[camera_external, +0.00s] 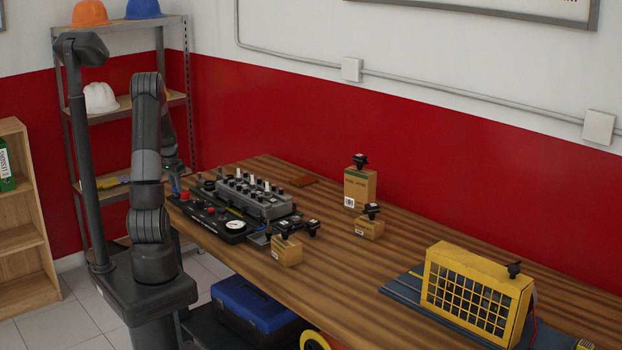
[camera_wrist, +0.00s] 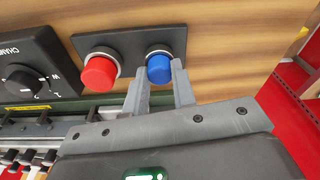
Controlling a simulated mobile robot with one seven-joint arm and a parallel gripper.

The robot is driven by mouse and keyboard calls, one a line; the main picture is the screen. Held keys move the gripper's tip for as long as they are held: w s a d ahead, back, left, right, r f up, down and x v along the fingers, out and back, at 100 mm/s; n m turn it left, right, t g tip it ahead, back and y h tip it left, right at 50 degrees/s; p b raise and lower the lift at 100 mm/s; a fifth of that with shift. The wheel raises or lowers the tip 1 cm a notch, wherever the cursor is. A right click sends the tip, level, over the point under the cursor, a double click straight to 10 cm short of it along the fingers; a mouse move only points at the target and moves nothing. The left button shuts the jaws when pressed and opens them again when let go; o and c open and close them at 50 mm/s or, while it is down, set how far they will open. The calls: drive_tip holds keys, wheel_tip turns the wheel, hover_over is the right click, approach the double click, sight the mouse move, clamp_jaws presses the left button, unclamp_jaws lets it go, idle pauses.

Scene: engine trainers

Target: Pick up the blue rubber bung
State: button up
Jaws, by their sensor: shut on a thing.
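The blue rubber bung (camera_wrist: 159,70) is a short round blue piece on a dark plate (camera_wrist: 124,42), beside a red round piece (camera_wrist: 98,72). My gripper (camera_wrist: 163,80) has its two grey fingers on either side of the bung and is shut on it. The bung appears still at its place on the plate; I cannot tell whether it is lifted. In the outside view my gripper (camera_external: 176,184) is at the left end of the wooden table, and the bung is too small to make out there.
A control panel with knobs (camera_external: 252,196) and a dial gauge (camera_external: 235,225) stands right of my gripper. Small cardboard boxes (camera_external: 360,187) with black knobs on top and a yellow cage (camera_external: 476,290) are farther right. A shelf rack (camera_external: 120,117) stands behind my arm.

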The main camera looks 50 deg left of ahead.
drive_tip(key=shift+c, duration=0.7)
